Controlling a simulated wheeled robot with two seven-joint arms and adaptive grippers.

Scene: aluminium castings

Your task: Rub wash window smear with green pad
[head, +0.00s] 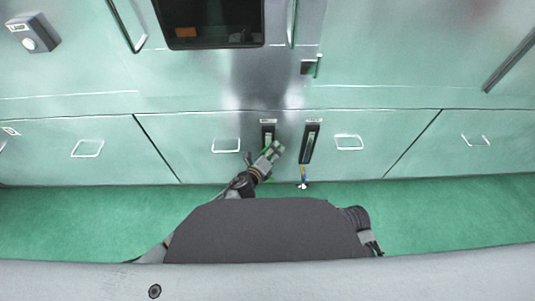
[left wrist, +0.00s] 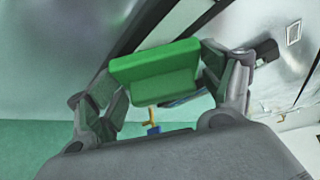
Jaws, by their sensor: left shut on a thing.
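My left gripper (head: 270,155) is shut on the green pad (head: 266,163), low in front of the pale green cabinet. In the left wrist view the green pad (left wrist: 155,62) is a bright green block held between both fingers of the gripper (left wrist: 165,80). A dark window (head: 208,28) is in the cabinet at the top centre of the head view, well above the pad, with a small orange patch behind it. I cannot make out a smear on it. Part of my right arm shows beside my body, but its gripper is out of view.
Two dark upright holders (head: 310,140) are on the lower cabinet front near my left gripper. A small blue and yellow item (head: 303,178) hangs below the right one. Handles (head: 348,142) stick out from the lower panels. The green floor (head: 430,210) is clear.

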